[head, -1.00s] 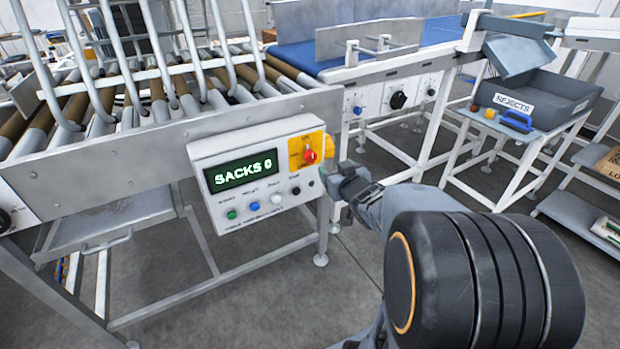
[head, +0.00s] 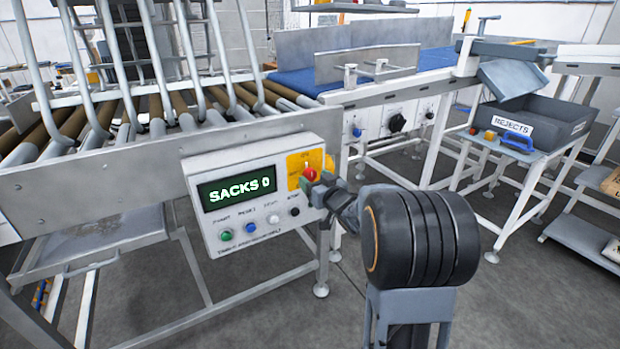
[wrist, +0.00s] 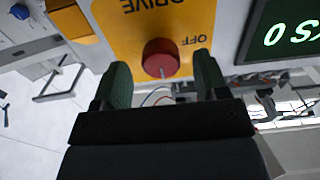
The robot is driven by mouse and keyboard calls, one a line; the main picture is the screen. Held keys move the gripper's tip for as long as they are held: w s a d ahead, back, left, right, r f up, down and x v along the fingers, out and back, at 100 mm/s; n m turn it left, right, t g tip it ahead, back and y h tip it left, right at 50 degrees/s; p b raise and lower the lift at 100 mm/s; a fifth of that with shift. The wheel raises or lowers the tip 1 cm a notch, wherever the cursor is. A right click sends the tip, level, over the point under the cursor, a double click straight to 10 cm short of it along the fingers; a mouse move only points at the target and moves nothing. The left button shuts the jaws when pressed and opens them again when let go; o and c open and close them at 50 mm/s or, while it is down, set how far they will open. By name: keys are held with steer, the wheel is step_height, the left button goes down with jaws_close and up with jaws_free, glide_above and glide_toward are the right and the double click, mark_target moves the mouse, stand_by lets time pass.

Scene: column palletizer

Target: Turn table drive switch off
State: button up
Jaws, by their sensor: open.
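The drive switch is a red knob (head: 309,174) on a yellow plate (head: 297,163) at the upper right of the white control box (head: 213,164). In the wrist view the red knob (wrist: 161,58) sits on the yellow plate marked DRIVE and OFF, which appears upside down. My gripper (wrist: 165,80) is open, with one green-grey finger on each side of the knob in that view. Whether the fingers touch the knob I cannot tell. In the head view my gripper (head: 318,185) is close to the knob and partly covers the box's right edge.
The box has a SACKS 0 display (head: 236,188) and a green button (head: 226,235) among several buttons below. A roller conveyor (head: 150,125) stands behind it. The rejects bin (head: 560,105) is at the right. Grey floor is open at lower right.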

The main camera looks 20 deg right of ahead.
mark_target(312, 177)
steer(key=shift+w+a, duration=0.2)
steer(key=shift+w, duration=1.35)
steer(key=c, duration=0.9)
